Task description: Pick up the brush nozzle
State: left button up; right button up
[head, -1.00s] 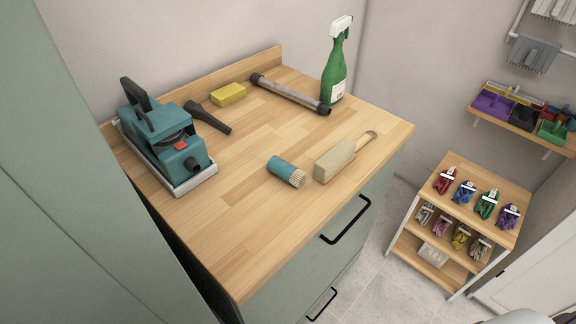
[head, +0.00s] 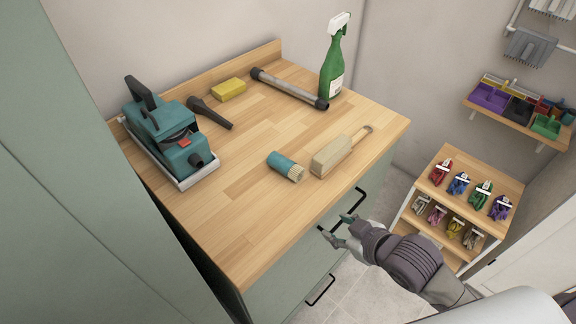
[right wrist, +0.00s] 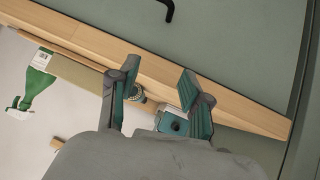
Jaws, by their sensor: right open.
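The brush nozzle (head: 284,166), a short teal cylinder with pale bristles at one end, lies on the wooden counter, left of a wooden brush. My right gripper (head: 335,226) is open and empty in front of the drawer front, below the counter edge and apart from the nozzle. In the right wrist view its two fingers (right wrist: 159,88) stand wide apart before the counter edge. A small round bristled end (right wrist: 138,93), apparently the nozzle's, shows beside the left finger there, mostly hidden. My left gripper is not in view.
The wooden brush (head: 340,152) lies close right of the nozzle. A teal machine (head: 168,135), dark nozzle (head: 209,112), yellow sponge (head: 229,90), tube (head: 290,88) and green spray bottle (head: 332,68) stand farther back. The counter's front (head: 245,225) is bare. Black drawer handles (head: 320,290) stick out below.

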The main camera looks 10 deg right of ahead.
aim_at(299, 172)
jog(key=w+r+n+t+y, duration=0.2)
jog(key=w+r+n+y, duration=0.1)
jog(key=w+r, duration=0.3)
jog(key=x, duration=0.5)
jog(key=p+x, duration=0.1)
jog(key=x, duration=0.2)
jog(key=shift+w+r, duration=0.1)
jog(key=shift+r, duration=0.25)
jog(key=shift+w+a+p, duration=0.2)
jog(key=shift+p, duration=0.1)
jog(key=x, duration=0.1)
jog(key=p+x, duration=0.1)
jog(key=x, duration=0.1)
jog(key=shift+w+a+r, duration=0.1)
jog(key=shift+w+a, duration=0.1)
jog(key=shift+w, duration=0.15)
jog(key=shift+w+a+f, duration=0.2)
jog(key=shift+w+f, duration=0.1)
jog(key=shift+w, duration=0.1)
jog(key=shift+s, duration=0.1)
jog(key=shift+c, duration=1.2)
jog(key=c, duration=0.5)
